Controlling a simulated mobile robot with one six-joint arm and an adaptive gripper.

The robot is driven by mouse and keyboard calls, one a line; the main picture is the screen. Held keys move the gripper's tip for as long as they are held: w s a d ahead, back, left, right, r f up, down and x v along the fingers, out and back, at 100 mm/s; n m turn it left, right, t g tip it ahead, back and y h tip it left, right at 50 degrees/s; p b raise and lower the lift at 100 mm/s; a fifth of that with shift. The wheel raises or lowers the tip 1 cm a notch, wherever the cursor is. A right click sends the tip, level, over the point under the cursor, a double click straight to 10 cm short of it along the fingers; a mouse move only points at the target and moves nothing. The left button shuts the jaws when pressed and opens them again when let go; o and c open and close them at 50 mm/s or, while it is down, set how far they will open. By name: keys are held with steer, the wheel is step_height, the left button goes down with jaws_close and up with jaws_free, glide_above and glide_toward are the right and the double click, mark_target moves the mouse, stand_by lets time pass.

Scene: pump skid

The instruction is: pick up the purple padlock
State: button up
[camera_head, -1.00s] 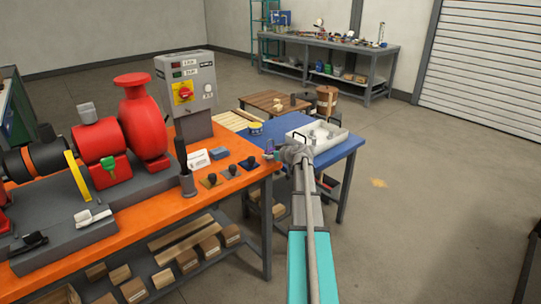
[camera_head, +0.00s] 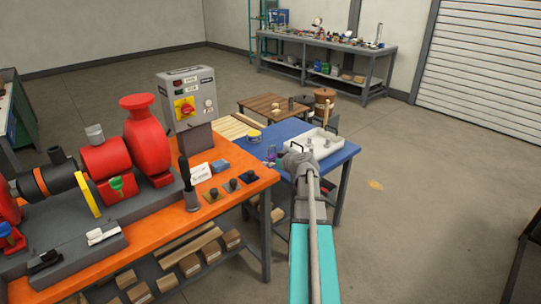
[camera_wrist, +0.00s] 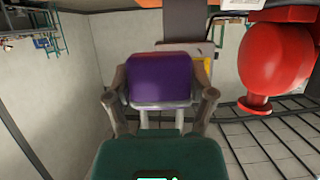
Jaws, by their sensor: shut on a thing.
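The purple padlock (camera_wrist: 160,75) fills the middle of the wrist view, with its pale shackle towards my palm. My gripper (camera_wrist: 160,96) is shut on it, one finger on each side of the body. In the head view the padlock is a small purple patch (camera_head: 271,153) at the tip of my gripper (camera_head: 280,158), over the left part of the blue table (camera_head: 286,132). My own wrist hides part of the gripper there, and I cannot tell the height above the table.
A white tray (camera_head: 333,143) with small metal items stands on the blue table, right beside my wrist. The orange bench (camera_head: 222,208) with the red pump (camera_head: 148,145), a grey control box (camera_head: 190,97) and several small padlock-like pieces lies to the left. Open floor is on the right.

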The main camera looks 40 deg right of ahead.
steer(key=shift+s+a+r+p, duration=0.2)
steer(key=shift+s+a+r, duration=0.15)
steer(key=shift+s, duration=0.2)
steer(key=shift+s+a+r+p, duration=0.2)
steer(key=shift+s+a, duration=0.2)
steer(key=shift+s, duration=0.1)
steer(key=shift+s+a+r+p, duration=0.2)
steer(key=shift+s+a+r, duration=0.15)
steer(key=shift+s, duration=0.2)
stand_by(0.3)
